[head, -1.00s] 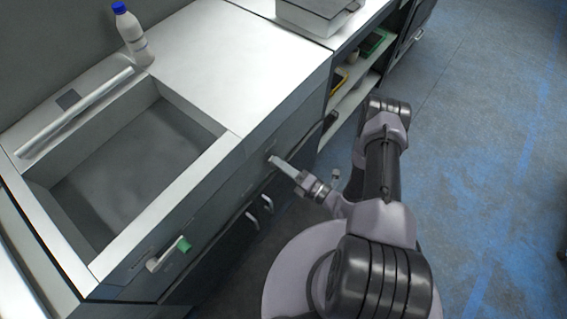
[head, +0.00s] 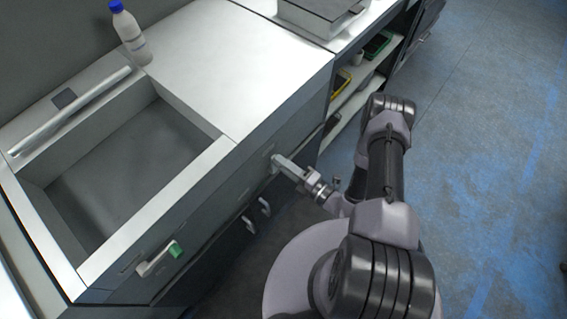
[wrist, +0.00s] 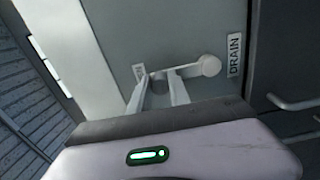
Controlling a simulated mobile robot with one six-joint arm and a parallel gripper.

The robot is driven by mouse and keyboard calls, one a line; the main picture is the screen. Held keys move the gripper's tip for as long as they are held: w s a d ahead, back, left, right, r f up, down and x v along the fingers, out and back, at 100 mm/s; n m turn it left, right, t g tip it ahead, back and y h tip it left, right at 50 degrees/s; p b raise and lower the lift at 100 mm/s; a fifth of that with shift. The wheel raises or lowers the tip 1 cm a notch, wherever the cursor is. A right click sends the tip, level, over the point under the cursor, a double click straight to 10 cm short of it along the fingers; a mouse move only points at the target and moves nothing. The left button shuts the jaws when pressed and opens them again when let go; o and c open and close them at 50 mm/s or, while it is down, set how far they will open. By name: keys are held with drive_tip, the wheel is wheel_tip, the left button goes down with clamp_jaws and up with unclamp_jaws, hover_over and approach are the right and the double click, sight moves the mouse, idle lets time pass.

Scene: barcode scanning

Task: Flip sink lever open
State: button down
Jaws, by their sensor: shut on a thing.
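My gripper (head: 277,160) is at the dark front panel of the sink counter, right of the sink basin (head: 185,103). In the wrist view, its two pale fingers (wrist: 160,82) are shut on a white lever (wrist: 187,68). The lever has a round hub (wrist: 210,65) at its right and lies roughly level in that view, beside a label reading DRAIN (wrist: 235,45). Part of the lever is hidden between the fingers. A second lever with a green tip (head: 160,258) is on the panel at the lower left in the head view.
A white bottle with a blue cap (head: 130,35) stands behind the basin. The counter top (head: 230,70) is bare beside it. Door handles (head: 257,215) stick out below my gripper. Shelves (head: 355,100) hold small items at the right. Floor is clear further right.

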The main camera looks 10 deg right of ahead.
drive_tip(key=c, duration=1.2)
unclamp_jaws()
drive_tip(key=p+v, duration=0.3)
drive_tip(key=v, duration=1.4)
drive_tip(key=shift+s, duration=0.15)
drive_tip(key=shift+d, duration=0.15)
